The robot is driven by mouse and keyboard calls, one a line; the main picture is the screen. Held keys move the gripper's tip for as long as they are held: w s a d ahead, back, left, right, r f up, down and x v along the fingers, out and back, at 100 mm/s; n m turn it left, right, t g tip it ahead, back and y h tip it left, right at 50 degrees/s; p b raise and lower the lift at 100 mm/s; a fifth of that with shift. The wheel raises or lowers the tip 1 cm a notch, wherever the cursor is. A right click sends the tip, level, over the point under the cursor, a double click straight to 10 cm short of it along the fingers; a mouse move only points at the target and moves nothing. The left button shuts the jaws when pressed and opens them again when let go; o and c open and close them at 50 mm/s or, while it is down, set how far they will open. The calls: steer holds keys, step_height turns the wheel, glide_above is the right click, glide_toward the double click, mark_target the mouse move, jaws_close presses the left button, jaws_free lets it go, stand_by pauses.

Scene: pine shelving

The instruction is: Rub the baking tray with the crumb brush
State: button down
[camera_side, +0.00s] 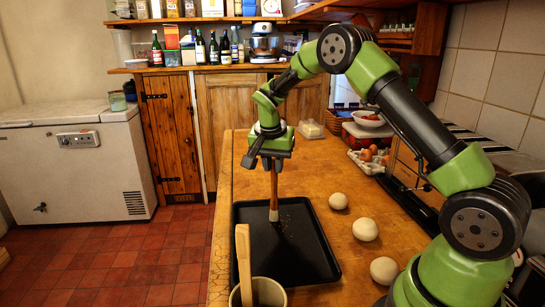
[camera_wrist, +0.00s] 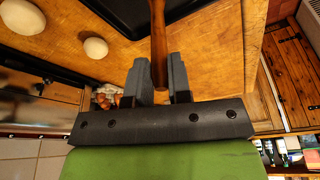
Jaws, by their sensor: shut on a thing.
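The black baking tray (camera_side: 305,258) lies flat on the wooden worktop, and part of it shows at the top of the wrist view (camera_wrist: 140,12). My gripper (camera_side: 272,158) is above the far part of the tray. It is shut on the wooden handle of the crumb brush (camera_side: 273,190), which hangs upright with its pale bristle end down at the tray. I cannot tell for certain whether the bristles touch it. In the wrist view the handle (camera_wrist: 158,40) sits between the two grey fingers of my gripper (camera_wrist: 158,75). Small crumbs show on the tray near the brush.
A pot (camera_side: 262,293) with a wooden utensil (camera_side: 243,260) stands at the tray's near edge. Several dough balls (camera_side: 365,229) lie right of the tray. An egg carton (camera_side: 367,162) and a red container with a bowl (camera_side: 369,120) stand at the back right.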

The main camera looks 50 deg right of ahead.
steer(key=shift+s+a, duration=2.95)
steer(key=shift+a, duration=0.1)
steer(key=shift+w+d, duration=3.45)
steer(key=shift+d, duration=1.3)
steer(key=shift+s+a, duration=3.95)
steer(key=shift+s, duration=0.25)
step_height(320, 180, up, 8)
